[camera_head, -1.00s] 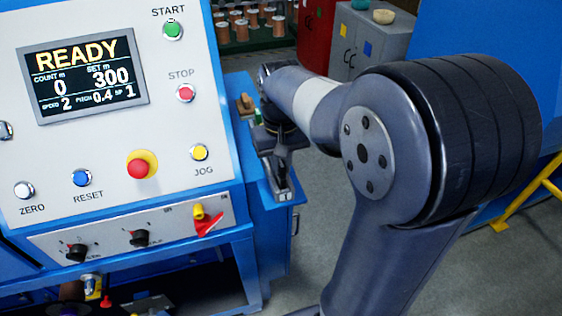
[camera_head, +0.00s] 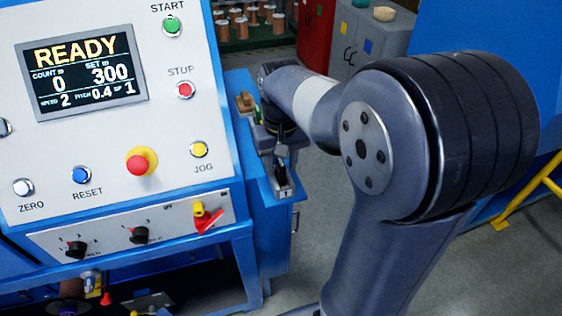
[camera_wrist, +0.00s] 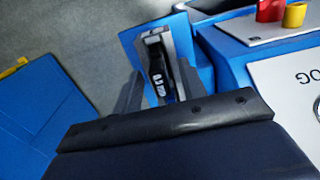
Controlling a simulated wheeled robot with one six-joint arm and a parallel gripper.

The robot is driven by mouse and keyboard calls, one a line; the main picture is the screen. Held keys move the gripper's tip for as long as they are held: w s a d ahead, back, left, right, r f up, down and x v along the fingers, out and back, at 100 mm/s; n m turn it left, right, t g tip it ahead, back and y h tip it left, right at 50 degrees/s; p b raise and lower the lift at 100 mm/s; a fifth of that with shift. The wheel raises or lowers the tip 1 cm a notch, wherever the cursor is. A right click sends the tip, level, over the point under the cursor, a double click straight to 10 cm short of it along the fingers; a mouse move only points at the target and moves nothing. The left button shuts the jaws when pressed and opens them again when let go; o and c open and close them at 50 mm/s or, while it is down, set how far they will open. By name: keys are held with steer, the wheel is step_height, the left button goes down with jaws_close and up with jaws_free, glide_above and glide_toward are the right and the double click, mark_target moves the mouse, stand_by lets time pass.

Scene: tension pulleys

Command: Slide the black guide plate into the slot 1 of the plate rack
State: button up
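In the wrist view a narrow black piece (camera_wrist: 157,72), which looks like the guide plate, stands in a light grey frame (camera_wrist: 150,36), which looks like the plate rack. Pale marks show near its lower end. My gripper (camera_wrist: 160,88) has its two grey fingers apart, one on each side of the black piece, with a gap showing on the left. In the head view the grey rack (camera_head: 284,191) sits at the front end of the blue side ledge, just below my gripper (camera_head: 281,158). The slot numbers cannot be read, and how deep the plate sits cannot be told.
The control panel (camera_head: 110,110) with its buttons stands left of my gripper. A small brown item (camera_head: 245,101) lies on the ledge behind it. Open grey floor (camera_head: 330,215) lies to the right. A yellow rail (camera_head: 530,190) is at the far right.

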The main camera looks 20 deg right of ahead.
step_height(320, 180, up, 11)
stand_by(0.6)
steer(key=shift+f, duration=0.15)
step_height(320, 180, down, 10)
stand_by(0.6)
